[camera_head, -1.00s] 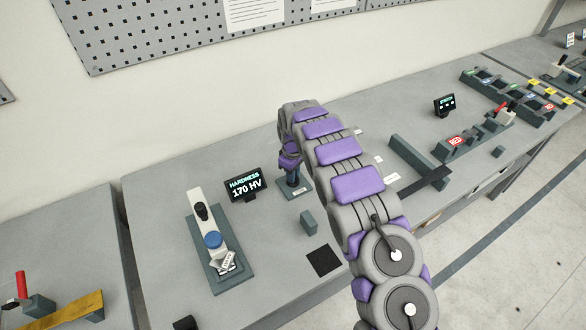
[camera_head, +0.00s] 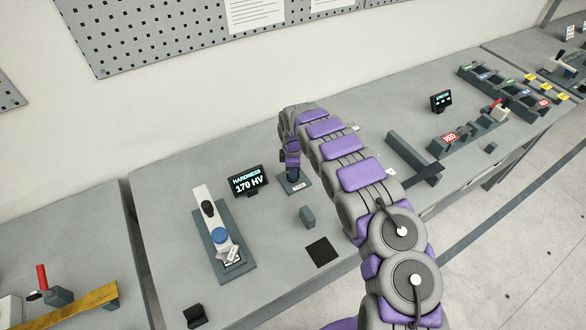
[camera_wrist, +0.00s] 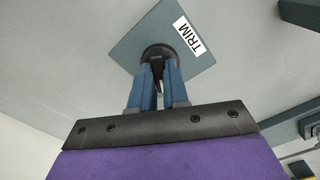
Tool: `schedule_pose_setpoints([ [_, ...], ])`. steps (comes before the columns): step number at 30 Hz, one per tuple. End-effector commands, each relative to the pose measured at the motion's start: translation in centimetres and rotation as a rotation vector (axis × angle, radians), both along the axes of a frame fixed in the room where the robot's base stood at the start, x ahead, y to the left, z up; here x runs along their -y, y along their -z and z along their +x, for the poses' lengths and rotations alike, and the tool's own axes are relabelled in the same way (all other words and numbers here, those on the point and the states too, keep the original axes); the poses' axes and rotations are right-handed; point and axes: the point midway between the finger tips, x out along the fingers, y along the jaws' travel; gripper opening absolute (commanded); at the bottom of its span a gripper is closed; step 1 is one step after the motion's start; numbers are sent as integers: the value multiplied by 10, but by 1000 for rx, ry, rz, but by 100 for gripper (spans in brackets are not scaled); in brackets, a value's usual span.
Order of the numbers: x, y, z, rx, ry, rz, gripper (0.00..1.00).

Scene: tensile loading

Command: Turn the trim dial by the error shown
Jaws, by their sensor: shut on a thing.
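The trim dial (camera_wrist: 158,54) is a dark round knob on a square teal plate (camera_wrist: 128,46) with a white "TRIM" label (camera_wrist: 189,35). My gripper (camera_wrist: 159,76) has its two blue fingers closed on the dial, coming from the lower side in the wrist view. The fingers cover part of the knob, so any pointer mark is hidden. In the head view my gripper (camera_head: 292,173) points down at the dial's plate (camera_head: 303,186). A black display (camera_head: 248,180) to its left reads "HARDNESS 170 HV".
A hardness tester (camera_head: 219,239) with a blue knob stands left of the dial. A small teal block (camera_head: 307,217) and a black square (camera_head: 321,252) lie in front. A second display (camera_head: 441,102) at right is too small to read. A teal bar (camera_head: 409,153) lies right of my arm.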

Motion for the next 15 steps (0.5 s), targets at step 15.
schedule_pose_setpoints([
  [15,-1,-2,3,10,-8,3,22],
])
